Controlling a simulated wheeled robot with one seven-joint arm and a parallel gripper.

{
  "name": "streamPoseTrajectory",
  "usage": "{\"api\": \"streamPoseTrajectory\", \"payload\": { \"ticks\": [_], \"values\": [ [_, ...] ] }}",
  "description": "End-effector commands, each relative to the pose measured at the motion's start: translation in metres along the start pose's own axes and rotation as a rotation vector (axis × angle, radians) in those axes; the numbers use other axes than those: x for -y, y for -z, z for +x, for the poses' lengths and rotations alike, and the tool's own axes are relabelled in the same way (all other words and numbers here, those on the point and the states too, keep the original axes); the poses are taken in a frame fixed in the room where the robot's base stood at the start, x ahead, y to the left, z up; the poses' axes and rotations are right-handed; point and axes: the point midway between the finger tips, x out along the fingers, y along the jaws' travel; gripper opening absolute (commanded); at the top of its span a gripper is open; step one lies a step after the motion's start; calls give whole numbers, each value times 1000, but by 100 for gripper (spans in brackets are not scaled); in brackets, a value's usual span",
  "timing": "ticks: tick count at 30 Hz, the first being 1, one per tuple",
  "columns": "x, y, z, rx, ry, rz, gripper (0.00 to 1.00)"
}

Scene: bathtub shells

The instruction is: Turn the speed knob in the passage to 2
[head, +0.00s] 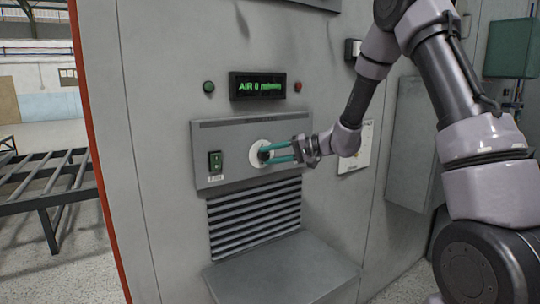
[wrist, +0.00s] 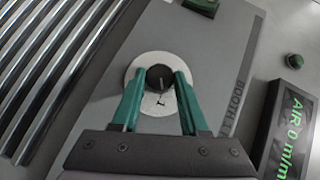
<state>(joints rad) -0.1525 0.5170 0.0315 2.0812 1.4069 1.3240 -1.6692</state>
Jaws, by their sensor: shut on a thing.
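The speed knob (wrist: 159,79) is a dark round knob on a pale round dial plate (head: 257,150), set in a grey control panel (head: 228,133) on the wall. In the wrist view a light pointer line shows on the knob's face. In the wrist view my gripper (wrist: 158,82) is shut on the knob. A display (head: 257,86) above the panel shows green text reading "AIR 0" with a unit.
A green rocker switch (head: 215,161) sits left of the dial. A green button (head: 208,87) and a red one (head: 298,86) flank the display. A slatted vent (head: 254,217) and a protruding grey ledge (head: 280,270) lie below. A grey box (head: 412,145) stands on the wall at right.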

Motion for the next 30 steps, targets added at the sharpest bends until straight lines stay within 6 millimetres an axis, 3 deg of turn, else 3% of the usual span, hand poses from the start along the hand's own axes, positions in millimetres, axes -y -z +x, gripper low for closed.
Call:
{"api": "streamPoseTrajectory", "payload": {
  "ticks": [30],
  "values": [
    [-12, -4, 4, -1, 655, 660, 0]
  ]
}}
